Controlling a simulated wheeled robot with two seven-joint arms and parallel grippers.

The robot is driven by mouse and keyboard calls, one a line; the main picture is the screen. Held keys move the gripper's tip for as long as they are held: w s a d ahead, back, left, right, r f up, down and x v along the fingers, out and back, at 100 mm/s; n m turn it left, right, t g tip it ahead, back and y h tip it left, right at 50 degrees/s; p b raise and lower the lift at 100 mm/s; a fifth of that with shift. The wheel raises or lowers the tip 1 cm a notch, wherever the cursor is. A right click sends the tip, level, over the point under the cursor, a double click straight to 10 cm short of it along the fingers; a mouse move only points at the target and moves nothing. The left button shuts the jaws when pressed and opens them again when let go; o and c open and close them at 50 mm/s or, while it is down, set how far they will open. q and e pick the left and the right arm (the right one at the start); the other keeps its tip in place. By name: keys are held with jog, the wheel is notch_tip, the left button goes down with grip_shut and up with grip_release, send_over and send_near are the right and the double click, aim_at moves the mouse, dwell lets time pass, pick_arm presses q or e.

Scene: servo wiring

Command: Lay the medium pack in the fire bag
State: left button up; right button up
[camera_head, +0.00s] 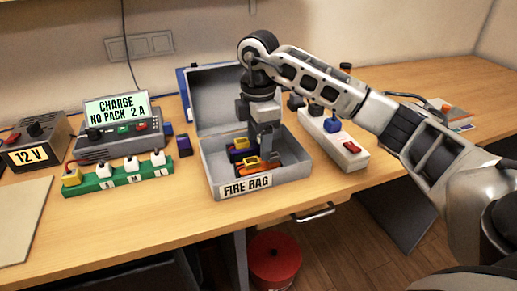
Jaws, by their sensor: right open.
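The fire bag (210,172) is an open grey box with its lid raised at the back and a "FIRE BAG" label on its front. My right gripper (266,152) reaches down into it from above, open. Inside lie a purple pack with a yellow top (238,146) and an orange pack with a yellow top (262,166), close to the fingertips. I cannot tell which is the medium pack, or whether the gripper touches either one. My fingers partly hide the inside of the box. My left gripper is not in view.
A green strip (118,179) with several plugs stands at the left, before a charger (120,140) reading "CHARGE NO PACK 2 A". A 12 V supply (38,140) is farther left. A small dark block (184,146) stands left of the box. A white power strip (345,152) lies right.

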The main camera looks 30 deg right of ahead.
aim_at(258, 158)
notch_tip(258, 158, up, 9)
jog(key=shift+r+p, duration=0.15)
jog(key=shift+p, duration=0.3)
dwell(0.3)
